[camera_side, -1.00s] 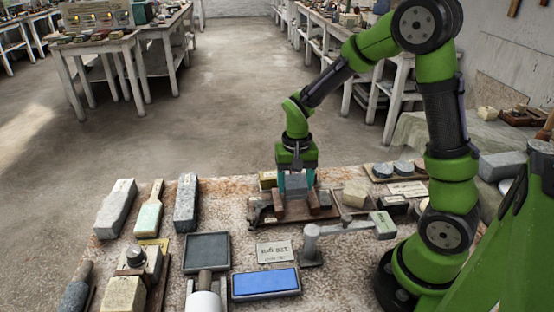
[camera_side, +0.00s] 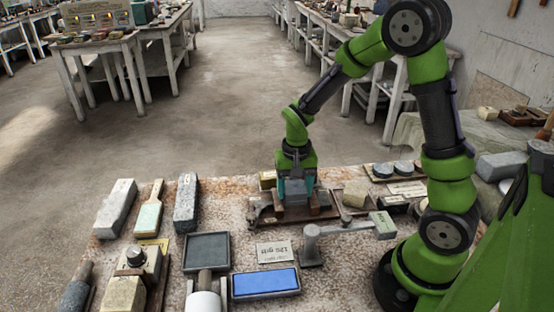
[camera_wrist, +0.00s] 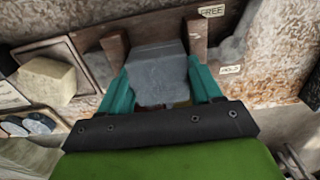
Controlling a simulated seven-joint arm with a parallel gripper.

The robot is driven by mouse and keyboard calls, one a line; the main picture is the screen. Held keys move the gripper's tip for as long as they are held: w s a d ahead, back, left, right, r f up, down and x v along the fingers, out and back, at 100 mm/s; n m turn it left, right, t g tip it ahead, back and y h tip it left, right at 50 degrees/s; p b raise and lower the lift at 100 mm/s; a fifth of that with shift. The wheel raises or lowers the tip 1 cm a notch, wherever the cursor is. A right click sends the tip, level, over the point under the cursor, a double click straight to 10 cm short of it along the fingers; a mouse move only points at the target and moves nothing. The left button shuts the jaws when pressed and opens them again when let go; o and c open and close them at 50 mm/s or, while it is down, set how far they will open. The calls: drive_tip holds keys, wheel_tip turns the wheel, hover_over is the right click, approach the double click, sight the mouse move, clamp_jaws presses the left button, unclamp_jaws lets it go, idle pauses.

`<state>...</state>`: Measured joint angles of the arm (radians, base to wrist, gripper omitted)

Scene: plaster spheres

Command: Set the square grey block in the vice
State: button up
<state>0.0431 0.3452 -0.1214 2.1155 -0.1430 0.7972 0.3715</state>
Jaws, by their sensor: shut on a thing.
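The square grey block (camera_wrist: 158,75) is between the teal fingers of my gripper (camera_wrist: 163,92) in the wrist view. In the side view the block (camera_side: 295,192) is low between the vice's two jaws. The vice (camera_side: 267,213) has brown wooden jaws on a dark base near the table's back edge. In the wrist view one jaw (camera_wrist: 114,50) stands left of the block and the other (camera_wrist: 196,38) right of it. My gripper (camera_side: 296,190) is shut on the block and points down. Whether the block touches the vice floor is hidden.
A pale stone cube (camera_side: 355,194) sits in a tray right of the vice. A metal arm fixture (camera_side: 312,243) stands in front. A blue stone (camera_side: 265,283) and a dark tray (camera_side: 207,251) lie nearer the camera. Long stone blocks (camera_side: 186,202) lie left.

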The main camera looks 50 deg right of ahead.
drive_tip(key=shift+f, duration=0.2)
drive_tip(key=o, duration=1.4)
drive_tip(key=shift+r, duration=2)
drive_tip(key=shift+s+a+f+n, duration=0.1)
drive_tip(key=shift+s+a+n, duration=0.2)
drive_tip(key=shift+s, duration=0.1)
drive_tip(key=s+a+r+n+t, duration=0.1)
drive_tip(key=s+a+r+t, duration=0.1)
drive_tip(key=r, duration=0.3)
drive_tip(key=s+a+r+n+t+y, duration=0.1)
drive_tip(key=s+a+r+n+t, duration=0.1)
drive_tip(key=r, duration=0.4)
drive_tip(key=s+a+r+n+t+y, duration=0.1)
drive_tip(key=s+a+r+t, duration=0.2)
drive_tip(key=s+a+r, duration=0.1)
drive_tip(key=shift+s+r, duration=0.75)
drive_tip(key=shift+s, duration=0.25)
